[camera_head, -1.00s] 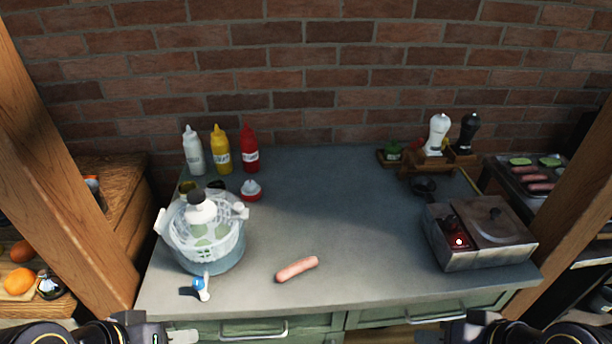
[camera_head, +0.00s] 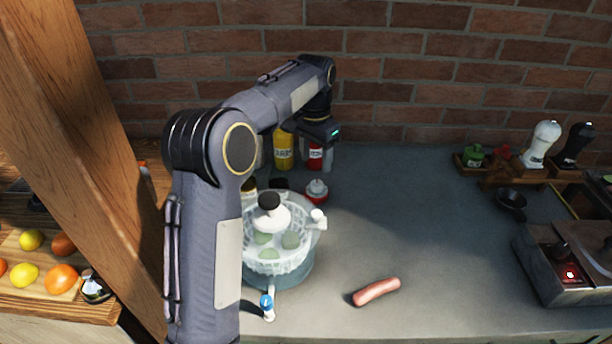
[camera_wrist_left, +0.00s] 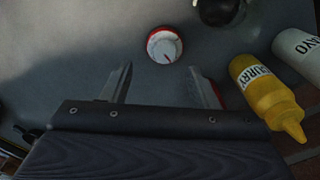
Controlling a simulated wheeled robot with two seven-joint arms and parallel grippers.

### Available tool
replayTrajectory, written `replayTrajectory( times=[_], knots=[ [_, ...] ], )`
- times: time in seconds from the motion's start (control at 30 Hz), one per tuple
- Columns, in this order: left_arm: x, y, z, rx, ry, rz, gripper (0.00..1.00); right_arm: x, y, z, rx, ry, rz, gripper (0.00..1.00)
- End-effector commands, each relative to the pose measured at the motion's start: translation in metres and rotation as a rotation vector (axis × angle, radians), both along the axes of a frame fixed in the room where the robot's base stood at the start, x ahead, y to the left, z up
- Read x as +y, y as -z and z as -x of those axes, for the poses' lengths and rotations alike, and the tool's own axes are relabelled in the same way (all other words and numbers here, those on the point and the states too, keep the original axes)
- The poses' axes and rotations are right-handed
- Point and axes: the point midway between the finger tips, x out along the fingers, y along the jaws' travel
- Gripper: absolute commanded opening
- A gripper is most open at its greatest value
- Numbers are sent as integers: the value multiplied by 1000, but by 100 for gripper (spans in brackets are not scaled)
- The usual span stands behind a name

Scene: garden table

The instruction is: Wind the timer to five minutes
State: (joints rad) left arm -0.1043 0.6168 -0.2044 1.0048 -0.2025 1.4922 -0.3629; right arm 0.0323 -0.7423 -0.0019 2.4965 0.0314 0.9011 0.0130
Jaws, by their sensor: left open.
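The timer (camera_head: 317,192) is a small white and red dial standing on the grey counter, behind and right of the salad spinner. In the left wrist view the timer (camera_wrist_left: 164,46) shows its white face and red rim, beyond the fingertips and about centred between them. My left gripper (camera_head: 325,158) points down above the counter, just behind the timer in the head view. It is open and empty, with both fingers apart in the wrist view (camera_wrist_left: 163,80). It does not touch the timer. My right gripper is out of view.
A yellow curry bottle (camera_head: 283,150) and a partly hidden red bottle (camera_head: 315,157) stand close to the gripper. The white mayo bottle (camera_wrist_left: 298,52) shows in the wrist view. The salad spinner (camera_head: 278,262) stands in front. A sausage (camera_head: 377,291) lies right; the middle counter is clear.

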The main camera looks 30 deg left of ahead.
Motion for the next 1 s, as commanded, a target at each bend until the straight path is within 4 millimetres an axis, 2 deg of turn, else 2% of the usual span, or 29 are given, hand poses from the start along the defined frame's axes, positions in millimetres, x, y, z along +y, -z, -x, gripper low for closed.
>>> replayTrajectory(
  times=[0.03, 0.13, 0.27, 0.6, 0.77, 1.0],
  knots=[
    [-2, 6, -8, 9, 11, -14, 54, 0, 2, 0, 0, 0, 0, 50],
    [-3, 13, -14, 19, 24, -28, 54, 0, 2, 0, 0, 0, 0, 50],
    [-4, 27, -15, 23, 27, -31, 54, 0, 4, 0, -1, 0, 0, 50],
    [-3, 78, -14, 20, 24, -29, 54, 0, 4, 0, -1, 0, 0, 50],
    [-3, 88, -14, 20, 24, -29, 54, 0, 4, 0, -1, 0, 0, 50],
    [-3, 89, -14, 19, 24, -29, 54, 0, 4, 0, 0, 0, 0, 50]
  ],
)
